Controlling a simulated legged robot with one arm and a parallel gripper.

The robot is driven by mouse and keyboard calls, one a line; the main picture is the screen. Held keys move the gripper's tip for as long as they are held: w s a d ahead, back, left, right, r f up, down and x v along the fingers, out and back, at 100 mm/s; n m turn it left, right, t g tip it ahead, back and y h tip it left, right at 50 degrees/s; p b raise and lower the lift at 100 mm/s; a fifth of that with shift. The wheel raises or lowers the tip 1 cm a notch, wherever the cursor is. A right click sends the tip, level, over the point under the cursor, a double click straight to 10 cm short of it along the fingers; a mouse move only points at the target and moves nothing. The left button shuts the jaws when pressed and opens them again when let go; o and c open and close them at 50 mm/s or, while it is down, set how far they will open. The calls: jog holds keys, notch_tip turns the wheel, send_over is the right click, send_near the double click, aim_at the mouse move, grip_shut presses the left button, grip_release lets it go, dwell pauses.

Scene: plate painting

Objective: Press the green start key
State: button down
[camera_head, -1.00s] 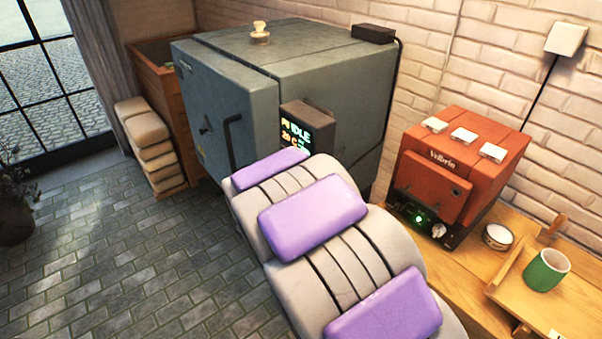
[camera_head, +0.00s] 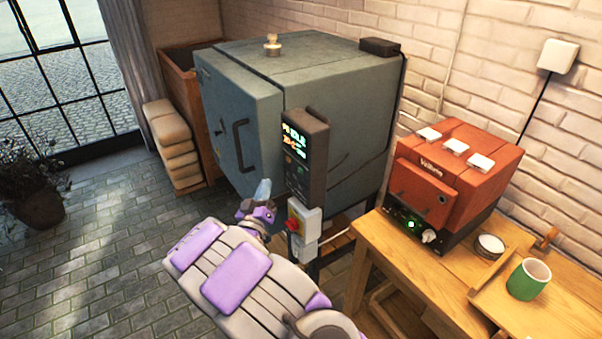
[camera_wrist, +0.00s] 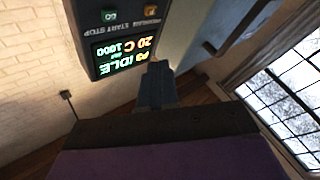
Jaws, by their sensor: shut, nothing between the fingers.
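The control panel (camera_head: 304,158) is a dark upright box on the front of the large grey-green kiln (camera_head: 240,120). Its lit display (camera_head: 294,137) reads IDLE. The key is too small to make out in the head view. My gripper (camera_head: 264,188) is shut and empty, just left of the panel's lower part and apart from it. Its fingertips also show in the wrist view (camera_wrist: 155,72), below the display.
A red and yellow switch (camera_head: 295,218) sits below the panel, close to my arm. A small orange kiln (camera_head: 455,175) stands on the wooden bench (camera_head: 385,240) at right, with a green cup (camera_head: 529,280).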

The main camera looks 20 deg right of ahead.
aim_at(300, 171)
jog(key=w+d+b, duration=0.1)
jog(key=w+d, duration=0.1)
jog(key=d, duration=0.5)
jog(key=shift+w+d, duration=0.3)
jog(key=shift+d, duration=0.05)
dwell(0.5)
dwell(1.9)
jog(key=shift+d, duration=0.4)
jog(key=shift+w+d, duration=0.2)
jog(key=shift+d, duration=0.15)
dwell(0.6)
dwell(0.4)
jog(key=shift+s+a, duration=0.3)
jog(key=shift+a, duration=0.45)
